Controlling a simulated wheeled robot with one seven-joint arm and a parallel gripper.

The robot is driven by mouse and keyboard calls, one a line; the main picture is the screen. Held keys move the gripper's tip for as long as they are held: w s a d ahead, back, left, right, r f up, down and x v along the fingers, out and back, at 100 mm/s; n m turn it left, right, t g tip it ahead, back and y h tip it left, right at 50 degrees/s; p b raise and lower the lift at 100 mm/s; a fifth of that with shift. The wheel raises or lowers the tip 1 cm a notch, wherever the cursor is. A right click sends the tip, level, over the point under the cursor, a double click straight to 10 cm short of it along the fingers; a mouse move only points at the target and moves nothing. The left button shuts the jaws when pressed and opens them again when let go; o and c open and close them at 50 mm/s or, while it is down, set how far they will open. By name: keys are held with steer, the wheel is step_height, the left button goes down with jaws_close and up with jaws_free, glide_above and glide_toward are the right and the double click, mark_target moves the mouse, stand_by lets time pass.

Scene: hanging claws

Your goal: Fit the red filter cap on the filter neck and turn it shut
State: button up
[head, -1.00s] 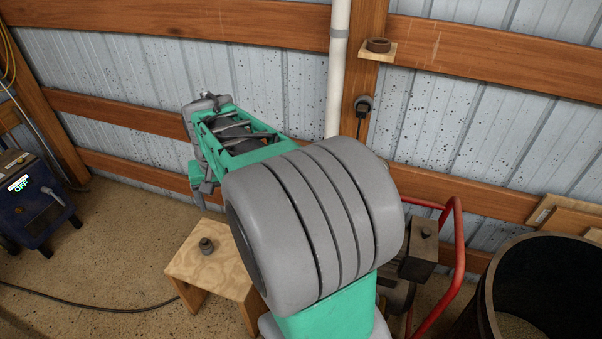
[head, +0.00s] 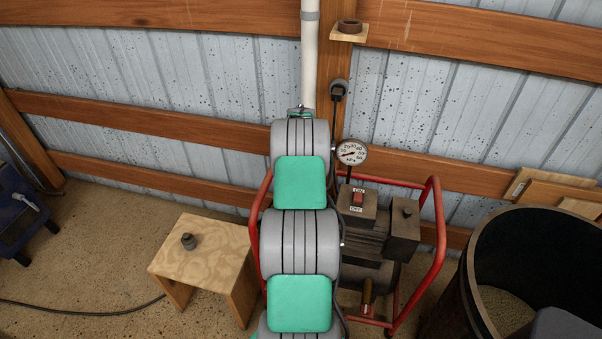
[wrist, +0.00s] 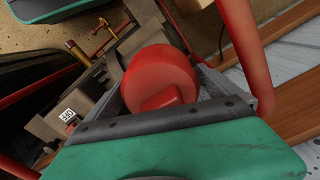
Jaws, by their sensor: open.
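The red filter cap (wrist: 160,78) shows in the wrist view as a round red disc with a raised grip bar. It lies just beyond my gripper (wrist: 190,92), between its spread dark fingers. The jaws are open, and I cannot tell whether either finger touches the cap. I cannot see what the cap rests on, and the filter neck cannot be made out. In the head view my arm hides the cap and the gripper.
A compressor (head: 370,237) with a red tube frame (head: 438,230) and a pressure gauge (head: 352,152) stands right of my arm. A plywood stool (head: 205,255) with a dark fitting (head: 189,241) is left. An open dark barrel (head: 470,275) stands far right.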

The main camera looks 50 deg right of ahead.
steer(key=shift+f, duration=0.9)
steer(key=c, duration=1.9)
steer(key=shift+f+m+b, duration=0.1)
steer(key=shift+m+b, duration=0.35)
steer(key=shift+m, duration=0.35)
steer(key=shift+c, duration=0.3)
steer(key=m+b, duration=0.1)
steer(key=m, duration=0.2)
steer(key=shift+m, duration=0.7)
